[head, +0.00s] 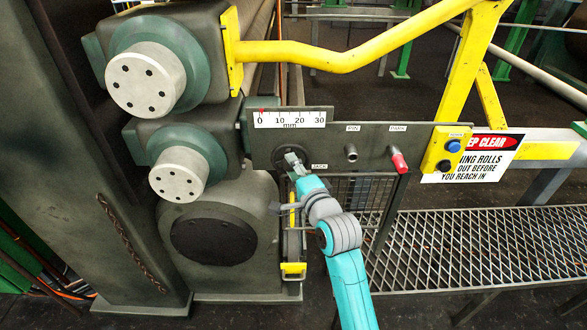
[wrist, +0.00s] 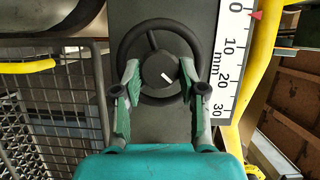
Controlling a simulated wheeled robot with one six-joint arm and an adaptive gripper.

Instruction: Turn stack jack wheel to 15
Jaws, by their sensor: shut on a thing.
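The jack wheel (wrist: 151,26) is a black ring with a spoke and a round hub bearing a white mark. In the head view the wheel (head: 305,143) sits on a dark panel above the JACK label (head: 320,166), partly hidden by my gripper (head: 293,160). In the wrist view my gripper (wrist: 160,76) is shut on the wheel, one finger on each side of the hub. The white scale (head: 290,119) reads 0 to 30 mm. Its red pointer (head: 262,110) stands close to 0; the same red pointer shows in the wrist view (wrist: 257,15).
Right of the wheel are a PIN peg (head: 351,153), a red-handled PARK pin (head: 399,162) and a yellow button box (head: 447,150). A yellow rail (head: 340,60) crosses above the panel. Grey roll ends (head: 145,80) stand left. A mesh walkway (head: 480,245) lies right.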

